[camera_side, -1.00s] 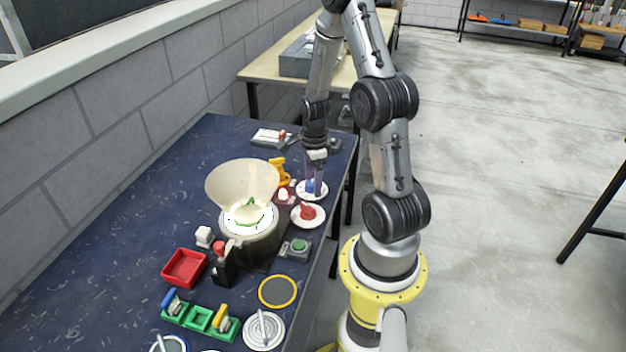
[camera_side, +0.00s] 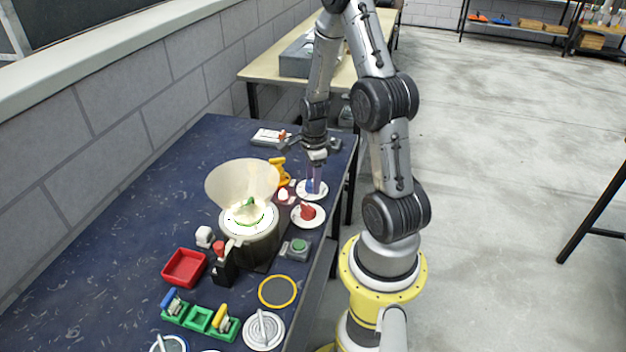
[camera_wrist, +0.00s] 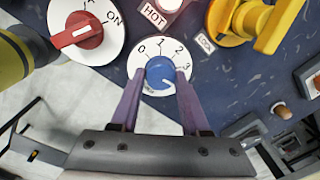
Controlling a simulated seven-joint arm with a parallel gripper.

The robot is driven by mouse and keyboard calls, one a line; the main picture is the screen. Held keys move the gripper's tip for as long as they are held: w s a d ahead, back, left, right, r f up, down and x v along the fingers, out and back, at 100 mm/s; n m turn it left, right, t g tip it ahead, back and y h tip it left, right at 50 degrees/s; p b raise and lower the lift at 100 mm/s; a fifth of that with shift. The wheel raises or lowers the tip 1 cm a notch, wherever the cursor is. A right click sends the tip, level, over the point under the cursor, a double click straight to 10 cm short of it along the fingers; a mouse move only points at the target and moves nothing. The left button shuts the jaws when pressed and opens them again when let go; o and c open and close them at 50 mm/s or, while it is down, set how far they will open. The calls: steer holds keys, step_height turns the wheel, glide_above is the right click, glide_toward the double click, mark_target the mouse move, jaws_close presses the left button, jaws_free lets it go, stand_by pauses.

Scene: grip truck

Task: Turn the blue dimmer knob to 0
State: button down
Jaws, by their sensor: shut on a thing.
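The blue dimmer knob (camera_wrist: 160,71) sits at the middle of a round white dial (camera_wrist: 150,110) marked 0, 1, 2 and 3 along its far side. A small pale mark shows on the knob's lower right; I cannot tell for sure which way the knob points. My gripper (camera_wrist: 161,76) has its two purple fingers on either side of the knob, shut on it. In the side view my gripper (camera_side: 315,186) reaches straight down onto the white dial (camera_side: 318,196) near the table's right edge, and its fingers hide much of the knob.
A red knob (camera_side: 307,212) on a white plate stands close in front. A yellow lever (camera_side: 281,173) is just left of the dial. A red tray (camera_side: 184,268) lies further left.

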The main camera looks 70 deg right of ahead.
steer(key=n, duration=0.4)
steer(key=shift+d+n, duration=0.1)
steer(key=shift+n, duration=0.3)
steer(key=n, duration=0.4)
steer(key=shift+w+n, duration=0.1)
steer(key=shift+n, duration=0.2)
steer(key=n, duration=0.4)
steer(key=shift+d+r+y, duration=0.1)
steer(key=shift+y, duration=0.2)
steer(key=n, duration=0.5)
steer(key=shift+w, duration=0.1)
steer(key=n, duration=0.3)
steer(key=shift+n, duration=0.3)
steer(key=n, duration=0.3)
steer(key=shift+w+n, duration=0.1)
steer(key=shift+n, duration=0.2)
steer(key=n, duration=0.5)
steer(key=shift+n+g, duration=0.3)
steer(key=shift+n, duration=0.4)
